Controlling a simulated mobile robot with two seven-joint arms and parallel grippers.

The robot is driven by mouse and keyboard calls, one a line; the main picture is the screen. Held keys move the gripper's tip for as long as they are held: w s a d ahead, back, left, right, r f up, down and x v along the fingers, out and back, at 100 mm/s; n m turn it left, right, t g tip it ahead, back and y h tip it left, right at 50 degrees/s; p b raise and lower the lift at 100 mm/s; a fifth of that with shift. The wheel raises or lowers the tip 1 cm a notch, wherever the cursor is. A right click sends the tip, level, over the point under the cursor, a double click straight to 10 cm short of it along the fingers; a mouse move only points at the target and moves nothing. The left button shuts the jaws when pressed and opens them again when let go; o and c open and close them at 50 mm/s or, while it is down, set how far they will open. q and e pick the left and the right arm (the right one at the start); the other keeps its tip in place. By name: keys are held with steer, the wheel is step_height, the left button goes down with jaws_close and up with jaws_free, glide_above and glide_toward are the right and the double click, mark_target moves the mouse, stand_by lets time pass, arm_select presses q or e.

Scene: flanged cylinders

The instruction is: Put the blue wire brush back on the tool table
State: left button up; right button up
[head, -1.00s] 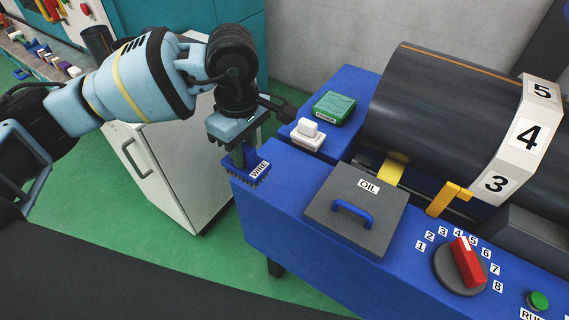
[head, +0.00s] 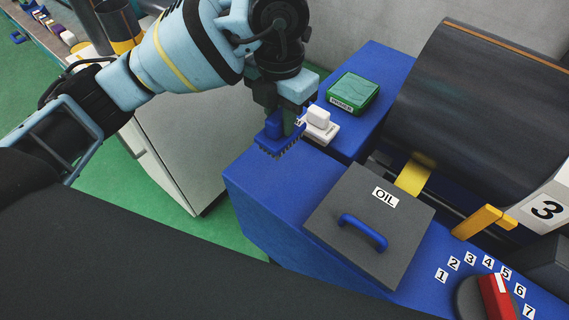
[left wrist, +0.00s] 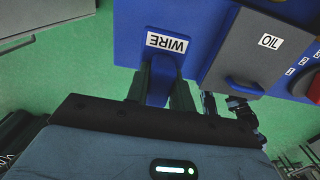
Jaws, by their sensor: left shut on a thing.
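The blue wire brush (head: 270,138), with dark bristles pointing down, is in my left gripper (head: 280,118). The fingers are shut on its upright handle. In the head view the brush is over the left part of the blue machine bench, in front of a white brush; whether its bristles touch the bench is unclear. In the left wrist view the WIRE label on the brush (left wrist: 167,42) faces the camera, with the handle between the fingers (left wrist: 165,85). A table (head: 66,57) with several small coloured items stands at the far upper left; its top is mostly cut off.
The blue bench (head: 262,195) carries the white brush (head: 320,125), a green block (head: 353,92), a grey OIL lid (head: 370,225) and a red selector (head: 495,298). A dark cylinder (head: 490,95) lies behind. A pale cabinet (head: 178,150) stands left of the bench, with green floor between.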

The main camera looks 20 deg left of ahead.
mark_target(280, 139)
steer(key=shift+s, duration=0.2)
arm_select(q)
steer(key=shift+f, duration=0.3)
step_height(280, 139, down, 5)
steer(key=shift+f, duration=2.15)
arm_select(e)
steer(key=shift+f, duration=0.25)
arm_select(q)
steer(key=shift+f, duration=0.1)
arm_select(e)
steer(key=shift+s, duration=0.1)
arm_select(q)
steer(key=o, duration=1)
steer(key=shift+c, duration=0.2)
arm_select(e)
steer(key=shift+s, duration=0.2)
